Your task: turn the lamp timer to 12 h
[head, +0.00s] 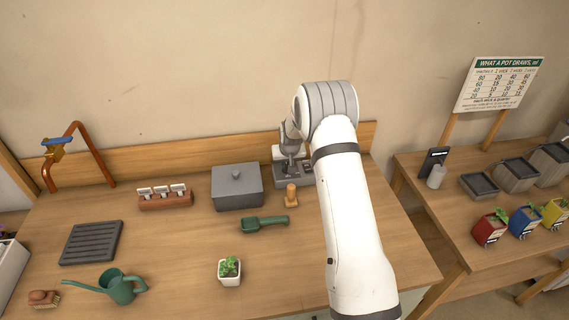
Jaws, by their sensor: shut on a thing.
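The lamp timer appears to be the small grey and white unit (307,181) at the back of the wooden bench, against the backboard. My gripper (290,170) points down at it and is shut on what seems to be its dial. The gripper and my arm cover much of the unit. The dial's marks and its present setting cannot be read.
A grey lidded box (237,187) stands left of the timer. A potted plant (230,271) and a green watering can (120,287) stand nearer the front edge.

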